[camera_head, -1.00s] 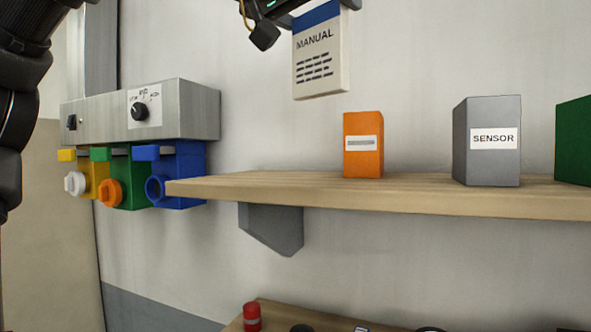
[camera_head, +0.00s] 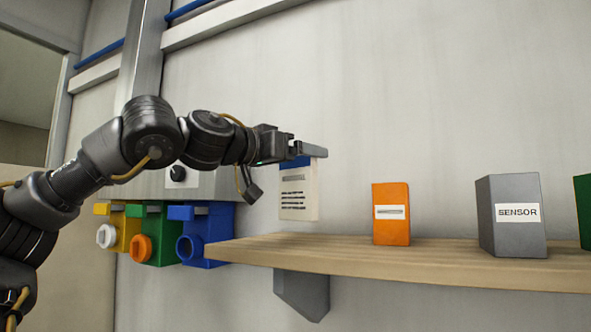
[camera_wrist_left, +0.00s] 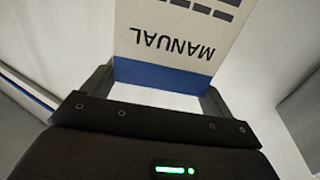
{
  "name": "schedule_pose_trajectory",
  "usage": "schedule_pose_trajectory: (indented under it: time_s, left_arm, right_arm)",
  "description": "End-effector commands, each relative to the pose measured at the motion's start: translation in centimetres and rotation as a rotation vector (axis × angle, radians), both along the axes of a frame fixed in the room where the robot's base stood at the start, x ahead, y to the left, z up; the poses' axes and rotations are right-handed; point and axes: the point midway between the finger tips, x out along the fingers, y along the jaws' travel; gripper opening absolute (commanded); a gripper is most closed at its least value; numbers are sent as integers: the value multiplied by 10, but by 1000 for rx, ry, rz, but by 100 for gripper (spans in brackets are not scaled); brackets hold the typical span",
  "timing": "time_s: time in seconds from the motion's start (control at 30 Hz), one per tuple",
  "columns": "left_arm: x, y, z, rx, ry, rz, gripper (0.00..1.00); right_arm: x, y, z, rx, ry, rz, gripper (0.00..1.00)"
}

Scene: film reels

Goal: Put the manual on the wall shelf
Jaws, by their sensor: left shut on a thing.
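The manual (camera_head: 299,200) is a flat white booklet with a blue band at its top edge and dark printed lines. My left gripper (camera_head: 304,155) is shut on that top edge, and the manual hangs upright below it. In the left wrist view the manual (camera_wrist_left: 180,45) sits between the two fingers, its blue band nearest the palm. The wooden wall shelf (camera_head: 330,254) runs to the right. The manual hangs above the shelf's left part, with its lower edge a little above the board in the picture. My right gripper is not in view.
An orange box (camera_head: 391,228), a grey box marked SENSOR (camera_head: 516,232) and a green box (camera_head: 583,210) stand on the shelf. Yellow, green and blue units (camera_head: 204,250) hang at the left below a metal panel. The shelf left of the orange box is bare.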

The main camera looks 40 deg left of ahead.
Motion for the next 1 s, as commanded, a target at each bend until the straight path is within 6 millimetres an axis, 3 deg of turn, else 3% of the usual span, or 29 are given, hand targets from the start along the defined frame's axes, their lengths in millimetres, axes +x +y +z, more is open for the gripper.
schedule_pose_trajectory:
  time_s: [0.07,0.17,0.4,0.8,0.83,0.9,1.0]
  left_arm:
    - [0,0,-1,1,0,0,46]
    - [2,4,-5,-1,2,-1,46]
    - [2,5,-35,0,1,-1,46]
    - [2,5,-41,0,0,0,46]
    - [2,5,-41,1,1,0,89]
    - [2,5,-40,0,1,0,98]
    - [2,5,-40,0,1,0,100]
  right_arm:
    - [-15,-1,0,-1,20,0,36]
    - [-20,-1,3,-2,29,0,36]
    - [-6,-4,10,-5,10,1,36]
    - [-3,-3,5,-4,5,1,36]
    - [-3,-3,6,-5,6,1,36]
    - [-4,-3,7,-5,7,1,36]
    - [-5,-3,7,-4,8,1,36]
